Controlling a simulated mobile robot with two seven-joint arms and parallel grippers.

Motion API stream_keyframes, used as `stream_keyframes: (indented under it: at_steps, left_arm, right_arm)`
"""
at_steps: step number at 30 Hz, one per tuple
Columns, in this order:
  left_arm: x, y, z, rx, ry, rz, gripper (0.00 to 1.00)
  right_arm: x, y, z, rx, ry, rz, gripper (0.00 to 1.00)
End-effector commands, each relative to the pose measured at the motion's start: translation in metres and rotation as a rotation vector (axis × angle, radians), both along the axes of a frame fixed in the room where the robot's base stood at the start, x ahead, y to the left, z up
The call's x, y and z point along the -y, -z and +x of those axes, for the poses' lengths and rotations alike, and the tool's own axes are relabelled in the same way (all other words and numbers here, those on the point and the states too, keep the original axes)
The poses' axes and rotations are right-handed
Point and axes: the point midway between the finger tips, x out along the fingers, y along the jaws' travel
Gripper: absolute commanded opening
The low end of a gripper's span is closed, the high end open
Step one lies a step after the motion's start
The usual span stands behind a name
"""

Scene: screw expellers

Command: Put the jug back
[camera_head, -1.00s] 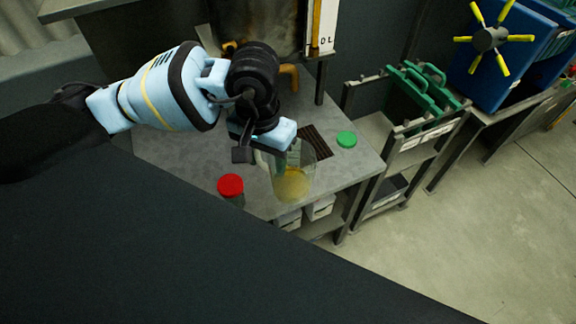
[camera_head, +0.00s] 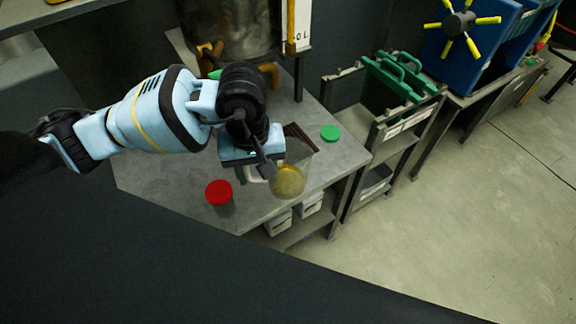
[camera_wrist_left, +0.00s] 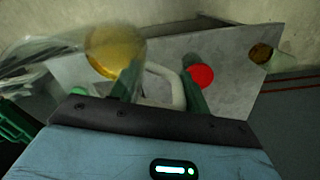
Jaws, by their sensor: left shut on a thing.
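The jug is clear, with yellowish liquid at its bottom and a pale handle. In the head view the jug (camera_head: 288,180) is at the front right part of the grey table (camera_head: 165,185); I cannot tell whether it touches the tabletop. My left gripper (camera_head: 258,172) is at its left side, shut on its handle. In the left wrist view the jug (camera_wrist_left: 115,50) shows at the upper left, with the handle (camera_wrist_left: 165,80) between the green fingers of my left gripper (camera_wrist_left: 160,88). My right gripper is not in view.
A red-lidded jar (camera_head: 219,193) stands left of the jug. A green lid (camera_head: 330,133) and a dark slatted grate (camera_head: 299,141) are to its right and behind. A metal vessel (camera_head: 243,28) stands at the back. A rack with green handles (camera_head: 400,80) is beside the table.

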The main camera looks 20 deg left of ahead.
Motion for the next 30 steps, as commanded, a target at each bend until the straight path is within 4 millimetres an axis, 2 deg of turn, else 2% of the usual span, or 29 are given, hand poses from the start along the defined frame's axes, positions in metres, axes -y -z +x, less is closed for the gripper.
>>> stream_keyframes:
  at_steps: [9,30]
  left_arm:
    - [0.029,0.032,0.007,-0.018,-0.472,0.012,0.11]
    - [0.095,0.092,0.014,-0.013,-1.510,0.032,0.11]
  right_arm:
    - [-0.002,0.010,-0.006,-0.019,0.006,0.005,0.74]
    - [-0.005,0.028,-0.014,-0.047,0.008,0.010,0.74]
